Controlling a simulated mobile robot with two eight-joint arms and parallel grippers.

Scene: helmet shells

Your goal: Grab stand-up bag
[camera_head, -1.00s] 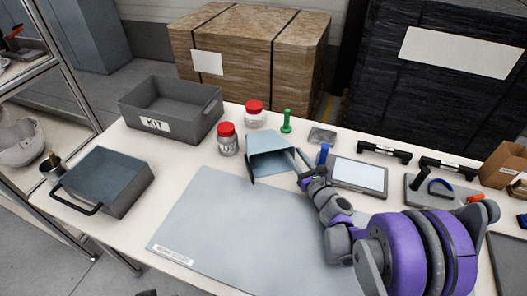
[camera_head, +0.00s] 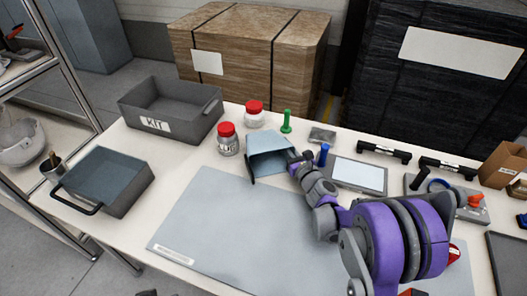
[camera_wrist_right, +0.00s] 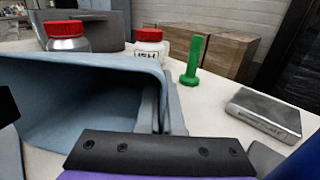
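The stand-up bag (camera_head: 266,142) is a blue-grey open pouch lying on the table at the back edge of the grey mat. Its dark, empty-looking mouth faces the front left. In the right wrist view the bag (camera_wrist_right: 75,95) fills the left side. My right gripper (camera_head: 290,157) is at the bag's right side. In the wrist view its two grey fingers (camera_wrist_right: 164,108) are close together, one on each side of the bag's side wall, and look shut on it. The fingertips are partly hidden in the head view. My left gripper is not in view.
Two red-lidded jars (camera_head: 228,140) stand left of and behind the bag. A green upright piece (camera_head: 286,122), a blue one (camera_head: 323,155) and a tablet-like panel (camera_head: 358,174) are close on the right. A grey KIT bin (camera_head: 192,128) stands back left. The mat (camera_head: 215,225) is clear in front.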

